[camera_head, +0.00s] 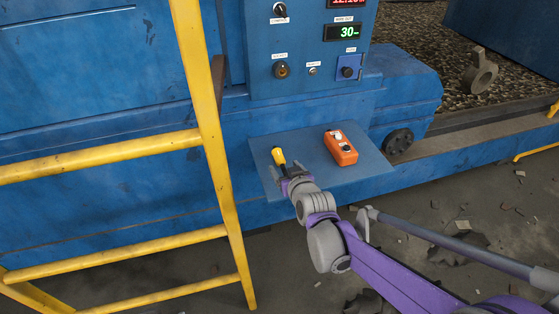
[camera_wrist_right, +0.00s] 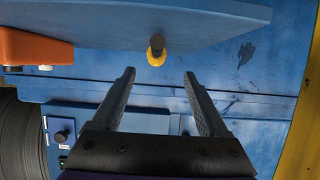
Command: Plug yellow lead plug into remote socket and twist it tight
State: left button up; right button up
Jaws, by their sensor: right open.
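The yellow lead plug (camera_head: 278,155) with a dark end lies on the blue shelf, at its left side. My right gripper (camera_head: 286,173) is open and just in front of it. In the right wrist view, the plug (camera_wrist_right: 156,55) shows just beyond the two spread fingertips (camera_wrist_right: 158,75), roughly centred between them, with nothing held. The blue panel above the shelf has a round dark fitting (camera_head: 281,70) and a blue square fitting (camera_head: 349,67). The labels are too small to tell which is the remote socket. My left gripper is not in view.
An orange remote box (camera_head: 341,148) lies right of the plug on the shelf (camera_head: 335,178). Yellow railings (camera_head: 204,100) stand close on the left. A dark round knob (camera_head: 398,141) is right of the shelf. Debris lies on the floor.

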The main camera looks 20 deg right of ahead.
aim_at(282, 161)
jog(key=shift+d+x, duration=0.15)
jog(key=shift+x, duration=1.5)
jog(key=shift+d+x, duration=0.2)
jog(key=shift+x, duration=1.5)
jog(key=shift+s+f, duration=0.1)
jog(key=shift+c, duration=0.2)
grip_shut()
